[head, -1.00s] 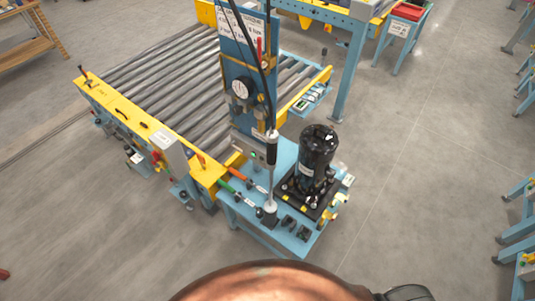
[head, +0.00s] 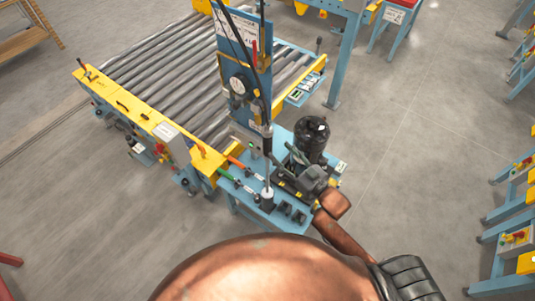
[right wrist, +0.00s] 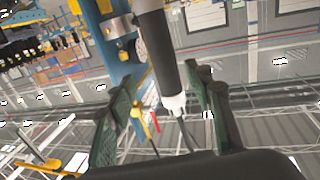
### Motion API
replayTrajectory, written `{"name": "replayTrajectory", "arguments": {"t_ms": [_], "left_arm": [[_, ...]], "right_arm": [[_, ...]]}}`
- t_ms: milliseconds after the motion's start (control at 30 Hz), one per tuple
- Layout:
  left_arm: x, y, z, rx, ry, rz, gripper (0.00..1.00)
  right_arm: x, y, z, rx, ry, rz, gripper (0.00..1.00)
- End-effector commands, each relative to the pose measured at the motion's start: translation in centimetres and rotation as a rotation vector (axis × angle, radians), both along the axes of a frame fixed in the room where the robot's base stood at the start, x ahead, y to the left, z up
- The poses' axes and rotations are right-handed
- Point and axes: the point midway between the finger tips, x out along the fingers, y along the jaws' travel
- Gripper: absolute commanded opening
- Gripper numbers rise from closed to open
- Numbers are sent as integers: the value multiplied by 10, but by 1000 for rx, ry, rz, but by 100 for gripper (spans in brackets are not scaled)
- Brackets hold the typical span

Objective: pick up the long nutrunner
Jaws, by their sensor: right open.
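The long nutrunner (head: 267,142) hangs upright from a black cable at the front of the blue column, with a dark body and a slim shaft reaching down to the blue bench. My right gripper (head: 287,161) is open just right of it, reaching in from the lower right. In the right wrist view the nutrunner's black body (right wrist: 161,55) with its pale end runs between the two spread green-lined fingers (right wrist: 160,88). I cannot tell whether either finger touches it. My left gripper is out of view.
Green and orange-handled tools (head: 229,177) lie to the left. The blue column (head: 243,50) and roller conveyor (head: 160,75) are behind.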

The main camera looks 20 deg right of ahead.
Motion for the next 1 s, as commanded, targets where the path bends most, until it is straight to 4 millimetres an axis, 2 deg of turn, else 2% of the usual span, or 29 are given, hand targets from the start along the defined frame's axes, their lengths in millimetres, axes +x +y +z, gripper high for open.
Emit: {"name": "replayTrajectory", "arguments": {"t_ms": [67, 200, 300, 600, 900, 1000], "left_arm": [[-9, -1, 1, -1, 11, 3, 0], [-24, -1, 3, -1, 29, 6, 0], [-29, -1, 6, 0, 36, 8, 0], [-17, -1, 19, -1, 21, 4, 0], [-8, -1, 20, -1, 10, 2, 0], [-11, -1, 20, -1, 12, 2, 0]], "right_arm": [[5, 5, 6, 4, -7, 4, 47], [19, 11, 6, 3, -7, 4, 47], [27, 16, 6, 4, -6, 3, 47], [62, 36, 4, 2, -6, 3, 47], [66, 38, 3, 2, -6, 3, 47], [66, 38, 3, 1, -5, 3, 40]]}}
